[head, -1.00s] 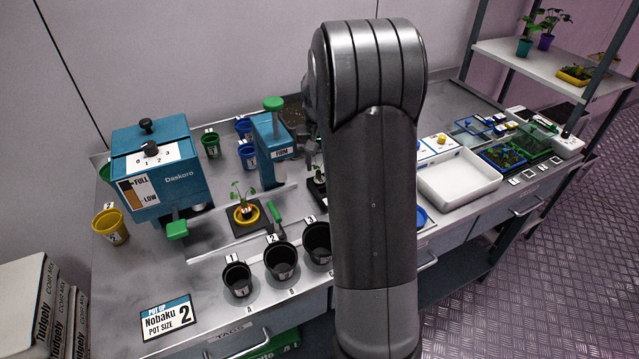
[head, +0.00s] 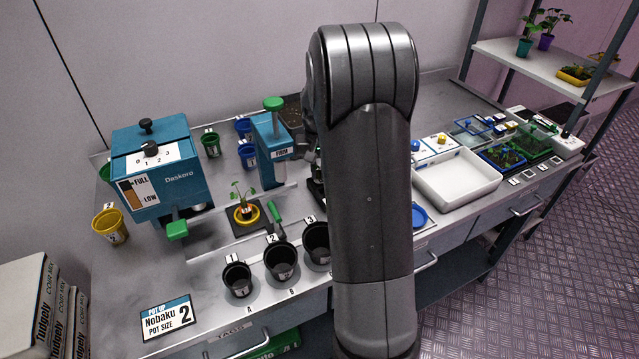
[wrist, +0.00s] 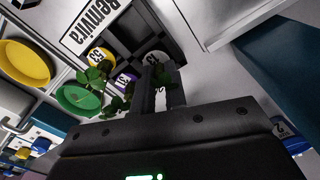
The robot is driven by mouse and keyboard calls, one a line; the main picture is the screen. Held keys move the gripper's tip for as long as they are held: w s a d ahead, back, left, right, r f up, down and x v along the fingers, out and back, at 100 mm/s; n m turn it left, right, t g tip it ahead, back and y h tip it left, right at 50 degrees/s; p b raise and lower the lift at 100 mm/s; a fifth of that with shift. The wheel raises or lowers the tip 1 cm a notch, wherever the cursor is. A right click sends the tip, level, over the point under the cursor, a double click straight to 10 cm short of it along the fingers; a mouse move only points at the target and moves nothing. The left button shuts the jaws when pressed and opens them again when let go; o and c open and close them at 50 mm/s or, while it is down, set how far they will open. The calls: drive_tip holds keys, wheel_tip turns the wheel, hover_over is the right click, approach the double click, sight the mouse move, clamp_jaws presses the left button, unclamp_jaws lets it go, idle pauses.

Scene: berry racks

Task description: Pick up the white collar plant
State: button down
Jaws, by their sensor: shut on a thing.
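My gripper (wrist: 160,92) shows in the wrist view, its two dark fingers close together around a small plant. Green leaves (wrist: 165,76) and a small white marked piece show between and beside the fingers; I take this as the white collar plant. Its lower part is hidden. In the head view my arm hides the gripper and what it holds. More leaves (wrist: 97,75) show left of the fingers, close to a purple disc (wrist: 126,82); I cannot tell which plant they belong to.
A seedling in a yellow ring (head: 246,214) stands on the bench, with black pots (head: 281,261) in front. A blue Daskoro machine (head: 160,180) is at left, a blue press (head: 272,150) behind. A white tray (head: 458,204) lies right of my arm.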

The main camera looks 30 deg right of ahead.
sight(318, 171)
idle(0.3)
drive_tip(key=shift+r, duration=0.65)
wheel_tip(318, 171, up, 2)
drive_tip(key=shift+r, duration=0.25)
drive_tip(key=s+d+r, duration=0.7)
drive_tip(key=s, duration=0.1)
drive_tip(key=w+a+r, duration=0.2)
drive_tip(key=w+a, duration=0.2)
drive_tip(key=a, duration=0.3)
drive_tip(key=shift+s+f, duration=0.15)
drive_tip(key=shift+f, duration=6.1)
